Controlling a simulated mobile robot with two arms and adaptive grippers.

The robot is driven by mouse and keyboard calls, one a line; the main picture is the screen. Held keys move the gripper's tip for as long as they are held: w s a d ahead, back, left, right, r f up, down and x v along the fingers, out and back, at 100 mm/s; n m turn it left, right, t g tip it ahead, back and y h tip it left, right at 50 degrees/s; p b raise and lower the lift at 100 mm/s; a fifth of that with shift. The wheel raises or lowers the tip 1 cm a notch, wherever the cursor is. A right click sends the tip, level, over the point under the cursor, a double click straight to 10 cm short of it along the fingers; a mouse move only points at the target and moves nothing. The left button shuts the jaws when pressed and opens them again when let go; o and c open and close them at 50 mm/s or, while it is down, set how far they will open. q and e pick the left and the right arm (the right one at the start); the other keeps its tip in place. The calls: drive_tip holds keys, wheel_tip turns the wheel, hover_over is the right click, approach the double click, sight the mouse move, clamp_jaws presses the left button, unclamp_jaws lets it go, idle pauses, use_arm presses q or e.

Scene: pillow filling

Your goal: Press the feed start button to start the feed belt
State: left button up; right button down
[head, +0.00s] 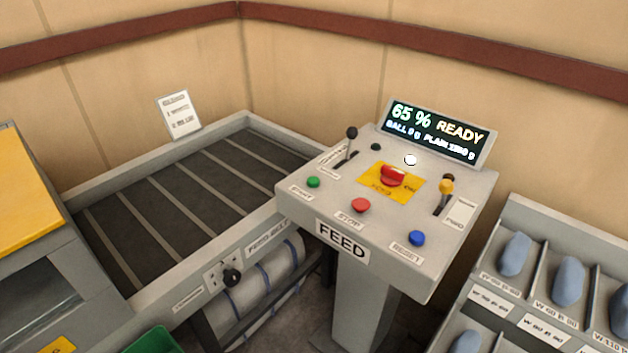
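The feed console (290,202) stands in the middle of the head view, with a "FEED" label on its front. The green button (313,182) sits at its left front, behind a small label that seems to read "START". A red button (361,205) marked "STOP" and a blue button (417,238) follow to the right. The console's display (438,131) reads "65 % READY" with a smaller line below. The feed belt (180,205), dark with light cross bars, lies left of the console; one frame cannot show whether it moves. Neither gripper is in view.
A large red button (393,176) on a yellow plate, a black-knobbed lever (351,134) and a yellow-knobbed lever (446,187) stand on the console. A divided rack (512,205) with blue-grey pieces is at right. A green bin (152,340) is at bottom left.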

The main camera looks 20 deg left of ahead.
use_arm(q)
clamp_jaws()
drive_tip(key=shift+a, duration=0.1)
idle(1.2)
